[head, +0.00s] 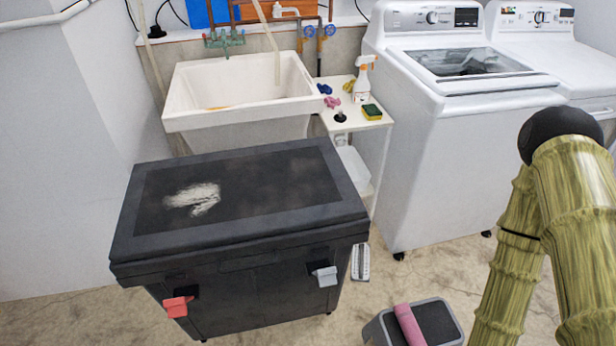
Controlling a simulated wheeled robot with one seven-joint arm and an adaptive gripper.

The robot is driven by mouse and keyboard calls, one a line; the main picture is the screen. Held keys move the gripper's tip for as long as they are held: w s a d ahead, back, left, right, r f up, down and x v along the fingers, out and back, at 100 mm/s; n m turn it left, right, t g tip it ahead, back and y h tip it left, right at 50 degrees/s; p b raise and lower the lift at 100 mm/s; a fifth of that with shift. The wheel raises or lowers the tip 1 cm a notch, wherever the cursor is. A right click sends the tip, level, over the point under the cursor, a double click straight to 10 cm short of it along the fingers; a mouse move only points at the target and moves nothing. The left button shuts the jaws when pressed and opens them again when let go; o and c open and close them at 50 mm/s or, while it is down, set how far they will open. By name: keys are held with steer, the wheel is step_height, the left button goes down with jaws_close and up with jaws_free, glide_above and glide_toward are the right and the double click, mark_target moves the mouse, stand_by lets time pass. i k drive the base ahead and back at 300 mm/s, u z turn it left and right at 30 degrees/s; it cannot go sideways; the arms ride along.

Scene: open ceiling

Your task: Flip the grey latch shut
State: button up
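The grey latch (325,276) is on the front of a black chest (225,298), toward its right end, just below the lid's rim. It appears to stick out from its small dark mount at a tilt; whether it is fastened I cannot tell. A red latch (177,306) sits on the same front, toward the left end, and also juts outward. The chest's lid (265,205) is down, with a pale worn patch on top. My arm shows at the right, apart from the chest. My gripper is outside the picture.
A grey step stool (440,322) with a pink roll (408,324) on it stands on the floor right of the chest. Behind are a white sink (240,90), a small shelf with cleaning things (372,112) and a washing machine (440,170). Some floor between is clear.

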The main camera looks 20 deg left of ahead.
mark_target(326, 277)
steer(key=z, duration=0.9)
steer(key=k, duration=0.8)
steer(key=u, duration=0.95)
